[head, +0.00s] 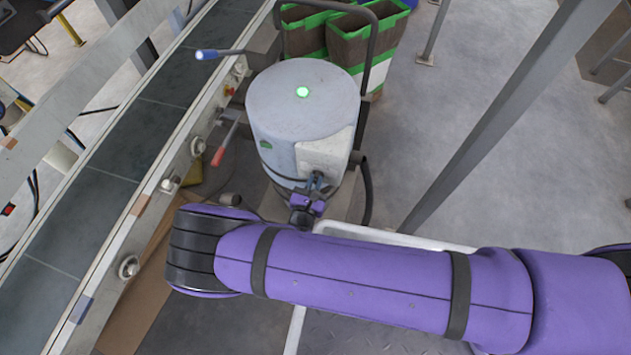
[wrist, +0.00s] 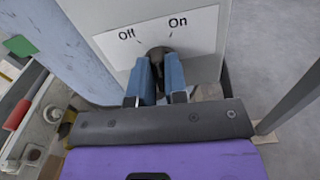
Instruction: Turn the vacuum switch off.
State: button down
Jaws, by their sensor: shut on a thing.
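The vacuum (head: 285,115) is a grey drum in the head view, with a lit green light (head: 302,92) on its lid. A pale switch box (head: 325,154) sits on its near side. In the wrist view its white plate (wrist: 205,32) reads "Off" on the left and "On" on the right. A dark switch knob (wrist: 157,52) sits below and between the two words. My gripper (wrist: 157,70) has its blue fingers shut on the knob, one on each side. The fingers hide part of the knob, so I cannot tell which word it points to. My gripper also shows in the head view (head: 317,182).
A conveyor (head: 110,140) with a side rail runs along the left, with a red-handled lever (head: 218,156) near the vacuum. Green-edged bins (head: 350,40) stand behind the vacuum. A grey post (head: 490,120) slants at the right, with bare floor around it.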

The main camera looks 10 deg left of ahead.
jog(key=n, duration=0.6)
jog(key=shift+a+f+n, duration=0.1)
jog(key=shift+a+n, duration=0.1)
jog(key=shift+n, duration=0.1)
dwell(0.4)
jog(key=c, duration=1.1)
grip_release()
jog(key=shift+c, duration=0.2)
jog(key=shift+s, duration=0.1)
jog(key=s, duration=1)
jog(key=shift+s+a, duration=0.35)
jog(key=shift+a, duration=0.1)
